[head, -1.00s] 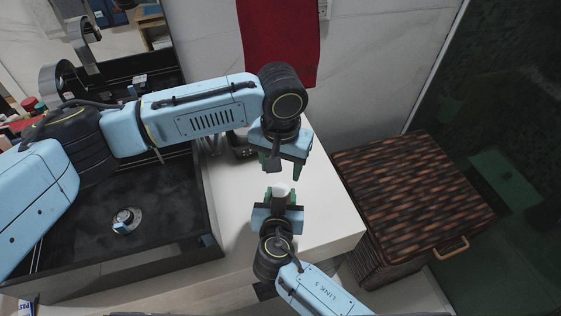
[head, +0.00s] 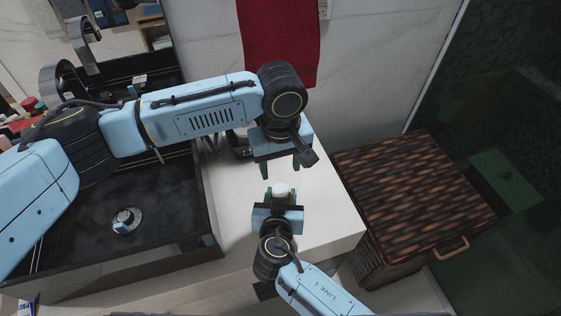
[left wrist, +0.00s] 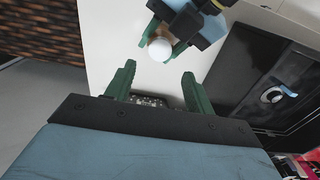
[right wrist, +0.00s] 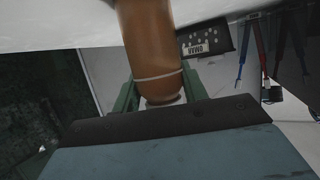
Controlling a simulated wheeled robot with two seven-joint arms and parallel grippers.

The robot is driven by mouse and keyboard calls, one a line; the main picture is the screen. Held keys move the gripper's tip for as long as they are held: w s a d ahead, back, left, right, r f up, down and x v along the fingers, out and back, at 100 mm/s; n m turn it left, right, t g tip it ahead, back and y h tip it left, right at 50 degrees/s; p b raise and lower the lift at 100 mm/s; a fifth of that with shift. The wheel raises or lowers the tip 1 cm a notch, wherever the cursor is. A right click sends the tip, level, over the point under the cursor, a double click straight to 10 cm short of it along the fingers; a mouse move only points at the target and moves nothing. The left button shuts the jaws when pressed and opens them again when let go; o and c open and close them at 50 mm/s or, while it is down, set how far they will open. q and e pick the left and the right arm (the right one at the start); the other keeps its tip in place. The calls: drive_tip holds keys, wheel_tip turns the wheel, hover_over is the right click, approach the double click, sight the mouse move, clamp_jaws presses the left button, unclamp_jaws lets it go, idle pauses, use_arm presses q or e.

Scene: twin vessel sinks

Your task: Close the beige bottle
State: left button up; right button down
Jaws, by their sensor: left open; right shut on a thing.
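The bottle shows orange-brown with a pale ring in the right wrist view (right wrist: 152,45), between the green fingers of my right gripper (right wrist: 158,88). My right gripper (head: 280,197) is shut on it above the white counter. A round white top (head: 281,188) shows between the fingers in the head view, and also in the left wrist view (left wrist: 160,48). I cannot tell whether this cap is tight. My left gripper (head: 280,170) is open and empty, just behind and apart from the white top. Its spread fingers (left wrist: 159,75) face the top in the left wrist view.
The white counter (head: 235,205) is largely clear around the grippers. A black sink (head: 165,195) lies left, with my left arm over it. A dark object (head: 240,148) stands behind my left gripper. A woven basket (head: 415,195) stands right; a red towel (head: 278,40) hangs behind.

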sight(281, 189)
use_arm(q)
wheel_tip(281, 189, down, 8)
drive_tip(key=shift+r, duration=0.1)
idle(0.4)
